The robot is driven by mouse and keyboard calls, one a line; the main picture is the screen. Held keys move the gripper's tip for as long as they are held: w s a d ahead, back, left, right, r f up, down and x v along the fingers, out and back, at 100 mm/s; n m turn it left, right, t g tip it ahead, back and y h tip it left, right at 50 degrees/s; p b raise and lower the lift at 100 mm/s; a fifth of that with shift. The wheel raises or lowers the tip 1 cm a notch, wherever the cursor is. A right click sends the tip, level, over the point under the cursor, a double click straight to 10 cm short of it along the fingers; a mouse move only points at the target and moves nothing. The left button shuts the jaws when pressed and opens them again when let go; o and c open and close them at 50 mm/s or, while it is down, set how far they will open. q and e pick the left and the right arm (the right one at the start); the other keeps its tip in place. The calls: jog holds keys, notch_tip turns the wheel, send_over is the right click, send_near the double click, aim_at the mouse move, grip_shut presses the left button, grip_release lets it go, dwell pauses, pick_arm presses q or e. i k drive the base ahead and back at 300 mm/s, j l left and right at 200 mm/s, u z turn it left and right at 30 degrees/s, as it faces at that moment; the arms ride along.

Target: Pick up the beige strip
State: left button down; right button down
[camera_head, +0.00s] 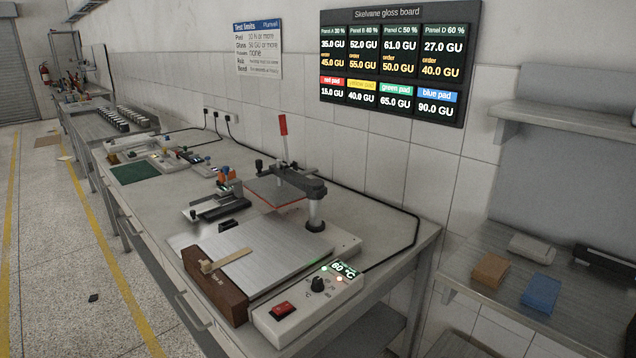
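The beige strip (232,258) is a thin, straight piece near the front of the bench. It lies slanted, with its near left end at the top of a dark reddish-brown block (216,291) and its far end over a brushed metal plate (268,258). Something small and beige sits at its left end; I cannot tell if it is part of the strip. Whether the strip rests flat on the plate is also unclear. Neither of my grippers is in view.
A press with a red-handled lever (284,140) stands behind the plate. A control box (309,301) reading 60 °C, with a knob and red switch, is in front right. A dark clamp-like device (217,207) is behind left. A side shelf holds orange (490,269) and blue (541,293) blocks.

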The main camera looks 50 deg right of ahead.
aim_at(227, 256)
jog(key=z, duration=1.55)
